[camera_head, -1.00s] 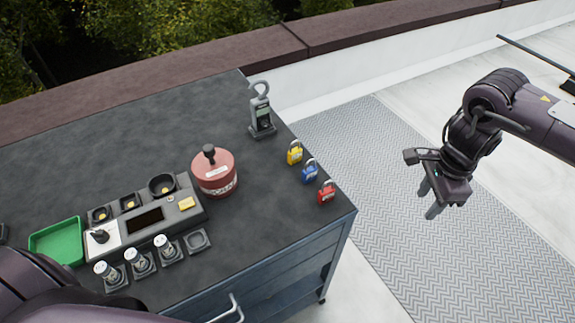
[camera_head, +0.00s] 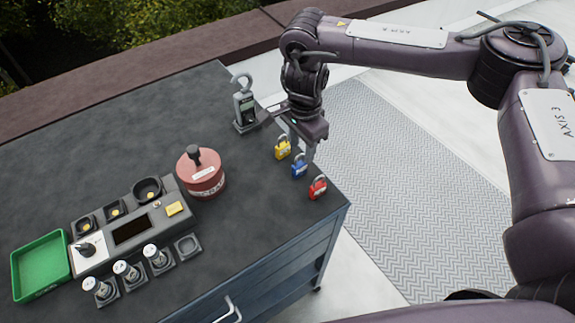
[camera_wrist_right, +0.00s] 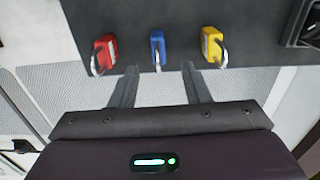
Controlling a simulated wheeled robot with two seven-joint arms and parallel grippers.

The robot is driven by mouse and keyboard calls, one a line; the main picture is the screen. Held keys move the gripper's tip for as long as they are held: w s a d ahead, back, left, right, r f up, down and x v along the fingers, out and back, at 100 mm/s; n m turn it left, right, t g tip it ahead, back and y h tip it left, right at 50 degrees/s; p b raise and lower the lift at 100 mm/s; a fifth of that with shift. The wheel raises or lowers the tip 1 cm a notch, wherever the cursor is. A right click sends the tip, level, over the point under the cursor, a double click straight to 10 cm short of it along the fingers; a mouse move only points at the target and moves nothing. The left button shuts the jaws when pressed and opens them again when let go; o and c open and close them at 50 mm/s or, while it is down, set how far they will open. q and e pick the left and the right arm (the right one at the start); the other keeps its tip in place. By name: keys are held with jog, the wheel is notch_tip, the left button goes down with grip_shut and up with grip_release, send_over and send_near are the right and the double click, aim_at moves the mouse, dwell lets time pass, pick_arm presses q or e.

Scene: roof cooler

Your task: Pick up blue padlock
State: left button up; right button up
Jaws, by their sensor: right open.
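The blue padlock (camera_head: 299,167) stands on the dark worktop near its right edge, between a yellow padlock (camera_head: 282,149) and a red padlock (camera_head: 318,187). In the right wrist view the blue padlock (camera_wrist_right: 157,42) is centred ahead of my right gripper's two spread fingers. My right gripper (camera_head: 303,146) is open and empty, right above and beside the blue and yellow padlocks. In the wrist view the gripper (camera_wrist_right: 158,84) has its fingertips short of the blue padlock, with a gap between. My left gripper is not in view.
The yellow (camera_wrist_right: 212,44) and red (camera_wrist_right: 105,52) padlocks flank the blue one closely. A grey hanging scale (camera_head: 244,108) and a red round canister (camera_head: 201,175) stand nearby on the worktop (camera_head: 250,240). A green tray (camera_head: 41,267) and a grey device (camera_head: 130,230) are at left.

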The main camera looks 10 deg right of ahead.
aim_at(300, 164)
jog(key=f, duration=0.2)
jog(key=f+p, duration=0.1)
jog(key=f, duration=0.1)
jog(key=f+p, duration=0.1)
jog(key=f, duration=0.1)
jog(key=shift+s+a+f, duration=0.2)
jog(key=shift+a+f, duration=0.05)
jog(key=shift+f, duration=0.4)
jog(key=shift+c, duration=0.2)
grip_shut()
